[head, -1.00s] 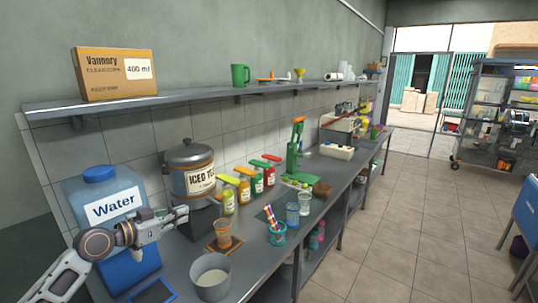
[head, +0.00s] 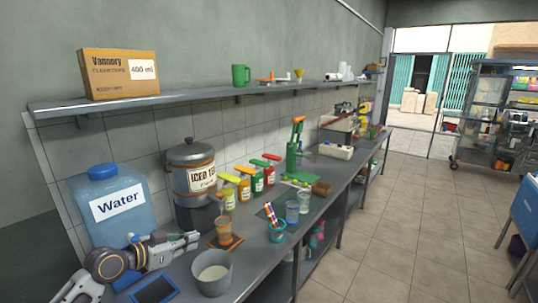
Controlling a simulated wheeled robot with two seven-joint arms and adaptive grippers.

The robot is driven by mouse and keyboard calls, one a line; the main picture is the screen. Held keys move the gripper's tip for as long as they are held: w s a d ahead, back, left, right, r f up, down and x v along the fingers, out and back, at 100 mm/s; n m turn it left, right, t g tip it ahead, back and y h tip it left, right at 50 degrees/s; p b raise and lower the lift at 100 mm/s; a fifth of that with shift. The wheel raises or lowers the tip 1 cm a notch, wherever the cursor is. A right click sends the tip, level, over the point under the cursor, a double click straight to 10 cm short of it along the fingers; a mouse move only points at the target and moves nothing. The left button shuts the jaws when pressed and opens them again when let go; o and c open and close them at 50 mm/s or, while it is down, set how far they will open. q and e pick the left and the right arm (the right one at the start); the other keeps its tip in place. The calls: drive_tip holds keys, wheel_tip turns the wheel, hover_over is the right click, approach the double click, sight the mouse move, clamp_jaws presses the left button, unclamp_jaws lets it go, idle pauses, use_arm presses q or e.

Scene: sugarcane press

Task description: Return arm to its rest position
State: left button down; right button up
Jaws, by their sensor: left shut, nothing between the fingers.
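My left gripper (head: 190,240) is shut and empty. It is in the lower left of the head view, above the counter, in front of the water jug (head: 115,205) and below the iced tea dispenser (head: 192,170). My left arm comes in from the lower left corner and hides the lower part of the jug. A cup with brown drink (head: 225,233) stands on a small brown coaster to the right of the gripper, apart from it. My right gripper is not in view.
A grey pot (head: 212,272) and a dark blue tray (head: 155,290) are close to the gripper on the metal counter. Several syrup bottles (head: 244,190), a straw holder (head: 277,231) and glasses stand farther right. The shelf (head: 200,100) runs above.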

use_arm(q)
drive_tip(key=s+d+f+n+g+y, duration=0.1)
drive_tip(key=s+d+f+g+y, duration=0.15)
drive_tip(key=s+f, duration=0.45)
drive_tip(key=s+d+f+n+g+y, duration=0.1)
drive_tip(key=s+d+f, duration=0.2)
drive_tip(key=s+f, duration=0.4)
drive_tip(key=s+a+f+n+g+y, duration=0.2)
drive_tip(key=s+f, duration=0.2)
drive_tip(key=s, duration=0.3)
drive_tip(key=s+a+f+n+g+y, duration=0.2)
drive_tip(key=s+f+y, duration=0.1)
drive_tip(key=s, duration=0.4)
drive_tip(key=s+f+g, duration=0.1)
drive_tip(key=s+f, duration=0.2)
drive_tip(key=f, duration=3.1)
drive_tip(key=s+a+f, duration=0.2)
drive_tip(key=s+f, duration=0.7)
drive_tip(key=s, duration=0.2)
drive_tip(key=s+a+f+g, duration=0.1)
drive_tip(key=s+a+f, duration=0.1)
drive_tip(key=s+f, duration=0.8)
drive_tip(key=shift+s, duration=0.6)
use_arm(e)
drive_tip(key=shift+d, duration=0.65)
